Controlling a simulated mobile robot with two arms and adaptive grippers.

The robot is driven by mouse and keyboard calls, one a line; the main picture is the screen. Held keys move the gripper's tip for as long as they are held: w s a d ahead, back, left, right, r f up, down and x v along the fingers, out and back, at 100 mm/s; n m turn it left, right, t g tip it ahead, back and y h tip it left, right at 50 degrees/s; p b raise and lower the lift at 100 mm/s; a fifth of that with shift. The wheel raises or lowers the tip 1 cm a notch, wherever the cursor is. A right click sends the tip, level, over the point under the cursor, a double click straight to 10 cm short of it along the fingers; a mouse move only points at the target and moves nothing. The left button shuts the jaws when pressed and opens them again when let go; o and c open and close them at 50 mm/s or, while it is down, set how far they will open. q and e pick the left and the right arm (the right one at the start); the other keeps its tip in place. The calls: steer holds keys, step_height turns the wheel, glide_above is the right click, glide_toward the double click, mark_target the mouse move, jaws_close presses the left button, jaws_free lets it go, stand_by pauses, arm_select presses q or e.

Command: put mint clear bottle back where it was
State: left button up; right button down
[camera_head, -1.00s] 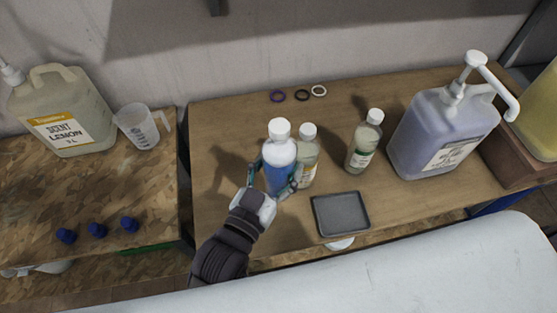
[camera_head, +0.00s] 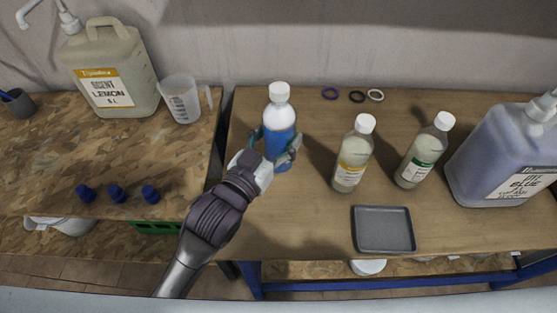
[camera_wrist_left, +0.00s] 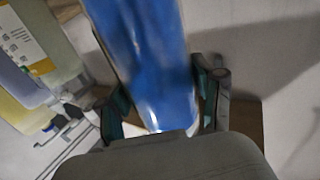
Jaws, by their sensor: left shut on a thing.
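My left gripper (camera_head: 273,150) is shut on a bottle with blue liquid and a white cap (camera_head: 279,118). The blue bottle is nearly upright over the left part of the wooden table; I cannot tell whether its base touches the top. It also fills the middle of the left wrist view (camera_wrist_left: 145,60) between the fingers. A clear bottle with a green label (camera_head: 424,150), perhaps the mint one, stands right of the middle. A clear bottle with a yellow label (camera_head: 351,158) stands between it and my gripper. My right gripper is not in view.
A grey tray (camera_head: 384,230) lies near the front edge. Three rings (camera_head: 357,96) lie at the back. A big pump jug (camera_head: 500,160) stands at the right. A lemon jug (camera_head: 112,75), measuring cup (camera_head: 182,100) and blue caps (camera_head: 117,193) are on the left bench.

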mark_target(278, 153)
arm_select(q)
steer(key=shift+f, duration=2.6)
steer(key=shift+f+b, duration=0.15)
steer(key=shift+b, duration=0.15)
steer(key=o, duration=1.5)
steer(key=shift+f, duration=0.1)
steer(key=shift+o, duration=0.2)
steer(key=shift+r, duration=0.25)
steer(key=b+v, duration=0.1)
steer(key=v, duration=1.1)
steer(key=shift+f, duration=0.1)
